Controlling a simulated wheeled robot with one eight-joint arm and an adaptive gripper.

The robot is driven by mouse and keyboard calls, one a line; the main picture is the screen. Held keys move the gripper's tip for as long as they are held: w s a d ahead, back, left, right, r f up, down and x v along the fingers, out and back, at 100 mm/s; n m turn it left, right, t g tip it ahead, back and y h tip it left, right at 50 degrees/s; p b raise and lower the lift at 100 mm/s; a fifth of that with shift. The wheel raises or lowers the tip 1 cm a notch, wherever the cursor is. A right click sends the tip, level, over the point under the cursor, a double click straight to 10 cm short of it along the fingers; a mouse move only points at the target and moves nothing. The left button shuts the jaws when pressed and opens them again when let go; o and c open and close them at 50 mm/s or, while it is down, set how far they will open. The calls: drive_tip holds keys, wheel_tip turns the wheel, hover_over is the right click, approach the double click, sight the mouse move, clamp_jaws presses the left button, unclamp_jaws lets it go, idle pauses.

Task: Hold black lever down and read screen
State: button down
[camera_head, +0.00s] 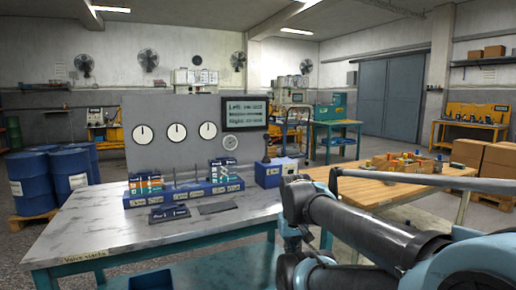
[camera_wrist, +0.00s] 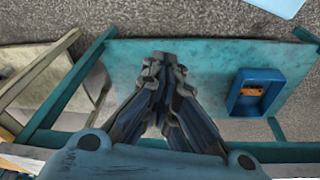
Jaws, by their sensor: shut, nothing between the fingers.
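The black lever (camera_head: 267,148) stands upright on a blue box (camera_head: 271,174) at the right end of the workbench (camera_head: 95,222). The screen (camera_head: 244,117) is mounted on the grey panel behind and shows lines starting "Left" and "Right"; its values are too small to read. My arm reaches in from the right in the head view, in front of the bench's right end, and hangs down there. My gripper (camera_wrist: 166,68) is shut and empty in the wrist view, above a teal shelf surface (camera_wrist: 210,60). It is apart from the lever, which is out of the wrist view.
Three dials and a small gauge (camera_head: 230,142) are on the panel (camera_head: 175,108). A blue block rack (camera_head: 188,190) sits left of the lever box. A wooden table (camera_head: 400,190) with small parts stands to the right. A blue bin (camera_wrist: 256,92) is on the teal shelf.

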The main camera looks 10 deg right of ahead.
drive_tip(key=w+d+r+n+t+h, duration=0.1)
drive_tip(key=w+d+r+h, duration=0.15)
drive_tip(key=w, duration=0.25)
drive_tip(key=w+d+r+n+h, duration=0.1)
drive_tip(key=w+d+r+h, duration=0.1)
drive_tip(key=w+r, duration=0.3)
drive_tip(key=n+t+h, duration=0.7)
drive_tip(key=t, duration=0.3)
approach(266, 144)
drive_tip(key=w+a, duration=0.2)
drive_tip(key=a, duration=0.2)
drive_tip(key=shift+d+f, duration=0.15)
drive_tip(key=shift+f, duration=0.25)
drive_tip(key=shift+d, duration=0.1)
drive_tip(key=x, duration=0.9)
drive_tip(key=shift+w+d, duration=0.25)
drive_tip(key=shift+d, duration=0.05)
